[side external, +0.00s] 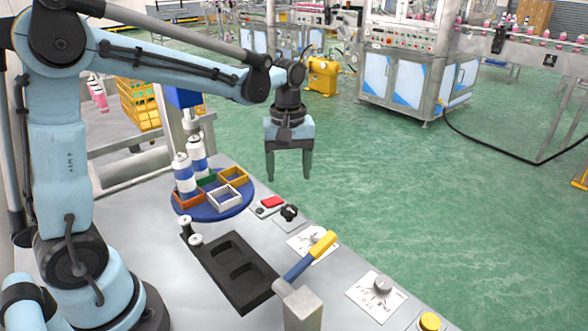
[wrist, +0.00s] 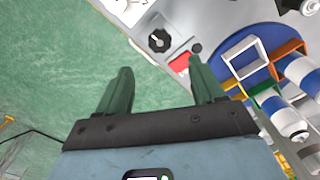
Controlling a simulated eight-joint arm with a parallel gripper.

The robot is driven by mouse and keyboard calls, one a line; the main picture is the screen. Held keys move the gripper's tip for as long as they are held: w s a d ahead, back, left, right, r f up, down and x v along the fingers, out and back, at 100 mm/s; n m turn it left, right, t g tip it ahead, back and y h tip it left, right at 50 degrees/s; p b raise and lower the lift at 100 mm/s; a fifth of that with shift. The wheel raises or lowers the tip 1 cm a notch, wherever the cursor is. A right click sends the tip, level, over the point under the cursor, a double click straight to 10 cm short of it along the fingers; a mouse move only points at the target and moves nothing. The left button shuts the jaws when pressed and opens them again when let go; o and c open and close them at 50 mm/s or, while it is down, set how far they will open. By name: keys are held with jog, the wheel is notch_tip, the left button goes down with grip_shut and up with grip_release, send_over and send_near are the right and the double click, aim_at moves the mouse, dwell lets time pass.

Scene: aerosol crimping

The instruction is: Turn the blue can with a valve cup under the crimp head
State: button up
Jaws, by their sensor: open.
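A blue turntable (side external: 240,208) on the bench carries square nests in several colours. A blue-and-white can (side external: 184,184) stands upright in the orange-brown nest, and a second similar can (side external: 197,158) stands behind it. The white nest (side external: 225,198) and yellow nest (side external: 234,177) look empty. A blue block (side external: 184,98), apparently the crimp head, is above on a column. I cannot tell which can has a valve cup. My gripper (side external: 288,176) is open and empty, pointing down, right of the turntable. In the wrist view, both cans (wrist: 303,74) (wrist: 284,117) are right of the open fingers.
A red button (side external: 272,202) and black knob (side external: 289,212) sit near the turntable. A yellow-handled lever (side external: 322,245) stands to the right. Green floor lies beyond the bench.

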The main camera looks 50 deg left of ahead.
aim_at(289, 209)
notch_tip(289, 209, down, 10)
jog(key=shift+r, duration=0.2)
dwell(0.3)
jog(key=c, duration=1.1)
